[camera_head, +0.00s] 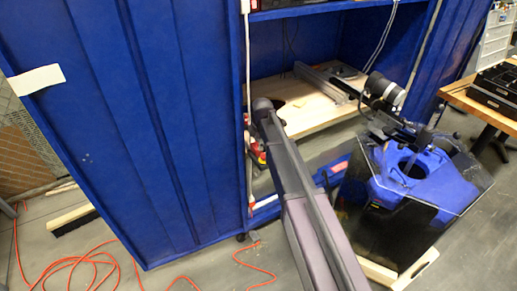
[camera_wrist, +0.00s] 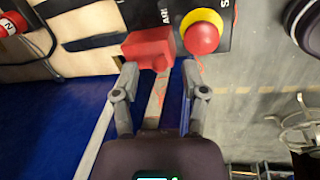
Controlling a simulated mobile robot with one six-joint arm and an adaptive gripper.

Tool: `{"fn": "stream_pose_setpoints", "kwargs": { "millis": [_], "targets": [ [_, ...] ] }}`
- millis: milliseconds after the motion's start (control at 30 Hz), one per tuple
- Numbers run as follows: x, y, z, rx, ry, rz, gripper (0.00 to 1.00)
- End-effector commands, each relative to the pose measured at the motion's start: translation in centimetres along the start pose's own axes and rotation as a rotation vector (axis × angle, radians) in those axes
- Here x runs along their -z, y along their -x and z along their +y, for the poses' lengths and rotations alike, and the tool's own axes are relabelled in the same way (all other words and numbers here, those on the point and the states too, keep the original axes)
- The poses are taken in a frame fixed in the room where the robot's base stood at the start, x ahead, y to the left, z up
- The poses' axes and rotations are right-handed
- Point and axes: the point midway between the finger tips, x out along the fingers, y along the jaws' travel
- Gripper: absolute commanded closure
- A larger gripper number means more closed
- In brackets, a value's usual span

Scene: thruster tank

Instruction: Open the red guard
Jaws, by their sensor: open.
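The red guard (camera_wrist: 148,48) is a small boxy cover on a dark panel near the top of the wrist view. It appears closed over whatever lies beneath it. My gripper (camera_wrist: 159,70) is open, with one grey finger on each side below the guard. The fingertips are close to its lower edge; I cannot tell whether they touch it. In the head view, my arm reaches to the blue cabinet's edge, where small red and yellow parts (camera_head: 257,153) show; the gripper is not clearly visible there.
A red mushroom button (camera_wrist: 201,34) on a yellow base sits just right of the guard. The blue cabinet (camera_head: 185,120) stands beside my arm. Orange cable (camera_head: 75,262) lies on the floor.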

Motion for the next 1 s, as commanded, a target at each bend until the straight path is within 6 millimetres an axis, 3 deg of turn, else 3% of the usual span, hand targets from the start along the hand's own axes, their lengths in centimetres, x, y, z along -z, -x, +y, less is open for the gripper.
{"fn": "stream_pose_setpoints", "kwargs": {
  "millis": [200,667,800,867,1000],
  "targets": [
    [0.00,-1.26,-0.01,0.000,0.000,0.000,0.44],
    [0.01,-1.40,0.00,0.000,0.000,0.000,0.44],
    [0.00,-1.40,0.00,0.000,0.000,0.000,0.85],
    [0.00,-1.40,0.00,0.000,0.000,0.000,1.00],
    [0.01,-1.41,0.00,0.000,0.000,0.000,1.00]
  ]
}}
